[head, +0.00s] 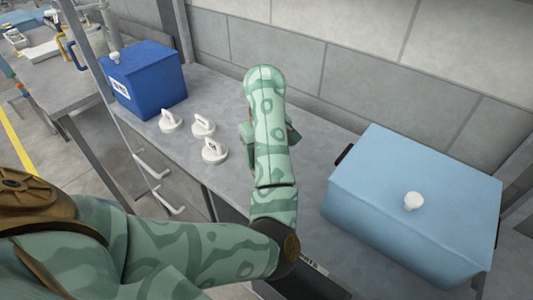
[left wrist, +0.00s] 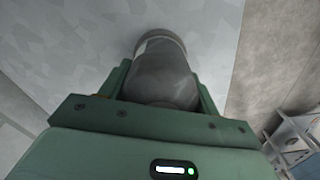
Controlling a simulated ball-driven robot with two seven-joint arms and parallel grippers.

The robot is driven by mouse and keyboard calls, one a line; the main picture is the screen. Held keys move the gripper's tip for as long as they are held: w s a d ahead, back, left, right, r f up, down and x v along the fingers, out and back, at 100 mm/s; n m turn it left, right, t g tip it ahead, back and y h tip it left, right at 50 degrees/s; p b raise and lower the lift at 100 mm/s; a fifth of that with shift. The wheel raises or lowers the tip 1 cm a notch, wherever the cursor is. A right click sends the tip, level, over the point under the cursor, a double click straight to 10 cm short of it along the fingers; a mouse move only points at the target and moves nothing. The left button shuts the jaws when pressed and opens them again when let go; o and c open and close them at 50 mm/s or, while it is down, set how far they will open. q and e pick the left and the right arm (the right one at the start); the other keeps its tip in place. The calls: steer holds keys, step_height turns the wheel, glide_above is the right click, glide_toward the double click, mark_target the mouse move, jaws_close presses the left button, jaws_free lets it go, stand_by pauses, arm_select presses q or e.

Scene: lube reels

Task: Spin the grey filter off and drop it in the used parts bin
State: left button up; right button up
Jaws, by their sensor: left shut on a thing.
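The grey filter (left wrist: 165,75) is a dark grey cylinder with a paler rim at its far end, seen in the left wrist view. My left gripper (left wrist: 163,88) is shut around it, one green finger on each side. Whether the filter's far end touches anything is not clear. In the head view my left arm reaches over the metal bench and hides the filter and fingertips. My right gripper is not in view.
Several white round pieces with handles (head: 203,125) lie on the bench (head: 215,85) between the blue box and my arm. A white knob (head: 413,201) is on the light blue box. A block wall (head: 350,70) runs behind the bench.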

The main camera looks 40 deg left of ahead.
arm_select(q)
steer(key=n, duration=0.5)
steer(key=shift+s+d+f, duration=0.2)
steer(key=shift+f, duration=0.15)
steer(key=o, duration=1.3)
steer(key=shift+a, duration=0.2)
steer(key=shift+c, duration=0.2)
steer(key=shift+o, duration=1.4)
steer(key=shift+d, duration=0.1)
steer(key=shift+w, duration=0.1)
steer(key=shift+r, duration=0.1)
